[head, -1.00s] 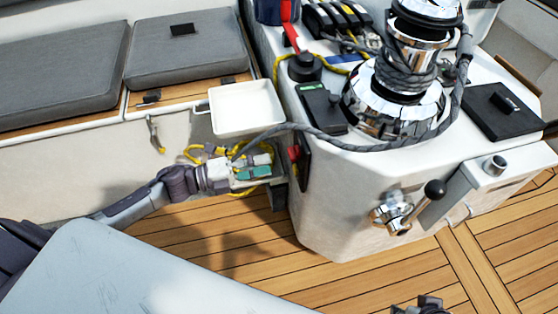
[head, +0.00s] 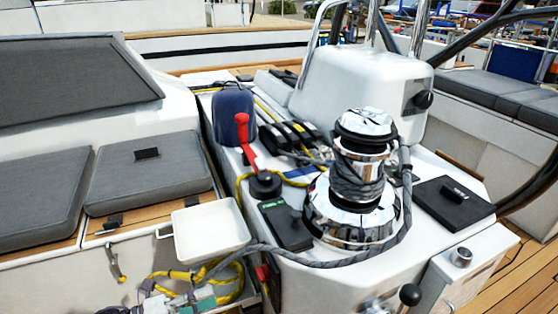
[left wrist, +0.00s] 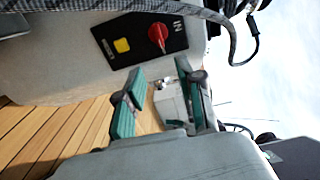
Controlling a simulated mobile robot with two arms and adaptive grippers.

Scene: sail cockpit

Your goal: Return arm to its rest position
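My left arm comes in at the bottom left of the head view, and its gripper (head: 203,299) is partly cut off by the lower edge. It is low beside the cockpit console, below the white tray and close to the yellow rope. In the left wrist view the two teal-padded fingers (left wrist: 160,92) stand apart with nothing held between them. A pale box-like shape shows in the gap behind them. The right gripper is in neither current view.
A chrome winch (head: 352,210) wrapped in grey rope stands on the console. A white tray (head: 210,230), yellow rope (head: 228,290) and red-handled lever (head: 243,138) are nearby. The wrist view shows a switch panel with a red knob (left wrist: 158,37). Grey cushions (head: 148,172) lie left.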

